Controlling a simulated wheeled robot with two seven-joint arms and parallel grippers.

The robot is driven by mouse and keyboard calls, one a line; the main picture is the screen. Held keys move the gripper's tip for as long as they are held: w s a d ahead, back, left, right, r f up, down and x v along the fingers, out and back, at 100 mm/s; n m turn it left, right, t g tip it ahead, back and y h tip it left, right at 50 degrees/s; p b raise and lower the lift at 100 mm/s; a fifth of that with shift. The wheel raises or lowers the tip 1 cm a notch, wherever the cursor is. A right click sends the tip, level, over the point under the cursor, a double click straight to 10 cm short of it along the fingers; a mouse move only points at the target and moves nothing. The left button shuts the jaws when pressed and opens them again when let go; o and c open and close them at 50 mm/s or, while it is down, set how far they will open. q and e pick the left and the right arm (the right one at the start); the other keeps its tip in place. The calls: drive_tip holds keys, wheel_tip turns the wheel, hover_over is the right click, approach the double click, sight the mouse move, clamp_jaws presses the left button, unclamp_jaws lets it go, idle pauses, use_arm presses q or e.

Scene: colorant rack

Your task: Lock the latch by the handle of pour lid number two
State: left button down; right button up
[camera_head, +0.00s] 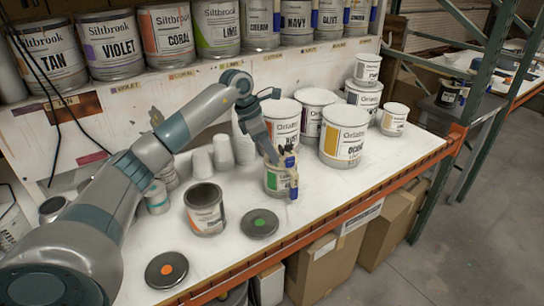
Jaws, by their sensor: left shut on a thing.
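A small can (277,183) with a green-marked label stands on the white bench. A pour lid (289,159) with pale yellow and blue parts sits on top of it. A blue latch piece (293,188) hangs down the can's right side. My left gripper (273,157) comes down from above and is shut at the lid, on what looks like its handle. The fingers partly hide the lid, and the exact contact is too small to see. No number is readable on the lid, and I cannot tell whether the latch is locked. My right gripper is out of view.
An open can (205,212) and round lids with green (260,223) and orange (167,270) dots lie in front. Large Orisha cans (343,137) stand close behind and right. White cups (222,152) are behind left. An orange beam (330,222) edges the bench.

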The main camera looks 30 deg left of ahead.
use_arm(q)
drive_tip(key=m+g+b, duration=0.1)
drive_tip(key=m+b, duration=0.1)
drive_tip(key=m, duration=0.1)
drive_tip(key=shift+w+a+f+h, duration=0.1)
drive_tip(key=shift+w+h, duration=0.05)
drive_tip(key=shift+h, duration=0.15)
drive_tip(key=m+g+b, duration=0.1)
drive_tip(key=m, duration=0.3)
drive_tip(key=shift+w+h, duration=0.15)
drive_tip(key=shift+h, duration=0.15)
drive_tip(key=m+g+b, duration=0.1)
drive_tip(key=m+g, duration=0.1)
drive_tip(key=m, duration=0.1)
drive_tip(key=shift+w+m, duration=0.1)
drive_tip(key=shift+m, duration=0.2)
drive_tip(key=shift+m+g, duration=0.3)
drive_tip(key=shift+m, duration=0.7)
drive_tip(key=c, duration=1.9)
unclamp_jaws()
